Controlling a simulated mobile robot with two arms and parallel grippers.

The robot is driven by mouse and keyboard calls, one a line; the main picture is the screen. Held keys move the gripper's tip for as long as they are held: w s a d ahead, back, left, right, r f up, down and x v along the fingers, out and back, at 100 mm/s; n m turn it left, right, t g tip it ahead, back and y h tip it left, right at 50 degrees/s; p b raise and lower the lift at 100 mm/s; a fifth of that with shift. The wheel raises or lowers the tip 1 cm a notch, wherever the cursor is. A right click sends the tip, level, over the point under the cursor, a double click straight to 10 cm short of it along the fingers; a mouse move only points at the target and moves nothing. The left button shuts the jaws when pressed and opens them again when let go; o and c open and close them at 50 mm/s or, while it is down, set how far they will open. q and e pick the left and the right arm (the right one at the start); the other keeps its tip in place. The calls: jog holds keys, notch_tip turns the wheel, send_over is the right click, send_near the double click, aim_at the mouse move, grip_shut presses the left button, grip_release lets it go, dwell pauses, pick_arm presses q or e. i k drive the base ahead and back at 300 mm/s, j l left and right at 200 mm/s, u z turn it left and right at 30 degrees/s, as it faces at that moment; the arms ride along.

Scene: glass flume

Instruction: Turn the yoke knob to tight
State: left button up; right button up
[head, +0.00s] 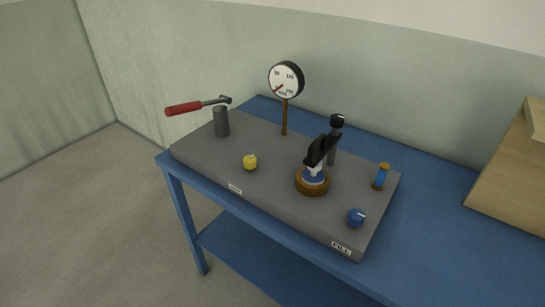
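A grey bench-top unit (200,155) sits on a blue table. Towards its right, a black yoke-like piece (318,151) stands tilted over a white and blue part (314,175) in a round brown ring (312,188). A black knob (337,121) with a pale mark on its face tops a grey post (332,155) just behind the black piece; it looks like the yoke knob. I cannot tell whether knob and black piece are joined, or read the knob's setting. Neither gripper is in view.
A red-handled lever (184,108) rests on a dark post (221,122). A round gauge (286,80), yellow knob (250,162), blue knob (356,217) and blue-orange cylinder (381,177) also stand on the unit. The blue table (440,200) is clear to the right, before a wooden box (515,170).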

aim_at(336, 120)
jog(key=l+u, duration=0.5)
jog(key=u, duration=0.2)
jog(key=k+l+u, duration=0.15)
jog(key=u, duration=0.2)
